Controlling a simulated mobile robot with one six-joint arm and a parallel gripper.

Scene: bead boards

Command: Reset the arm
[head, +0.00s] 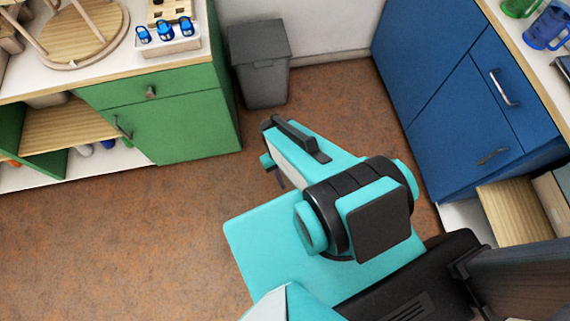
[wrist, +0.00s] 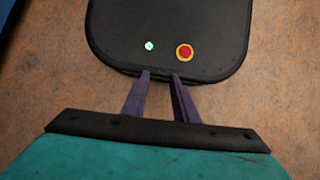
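My arm is folded back over my own teal base in the head view. My gripper (wrist: 161,74) shows its two purple fingers in the wrist view, with a clear gap between them and nothing held. The fingers point towards a dark panel of my own body with a red button and a small green light. In the head view the gripper is mostly hidden by the arm, and only a bit of a purple finger shows at its left end.
A green cabinet (head: 180,115) with a pale counter stands at the left, with several blue padlock-like items (head: 166,31) on it. A grey bin (head: 262,75) stands at the back. A blue cabinet (head: 460,90) is at the right. The brown floor (head: 120,240) is clear at the left.

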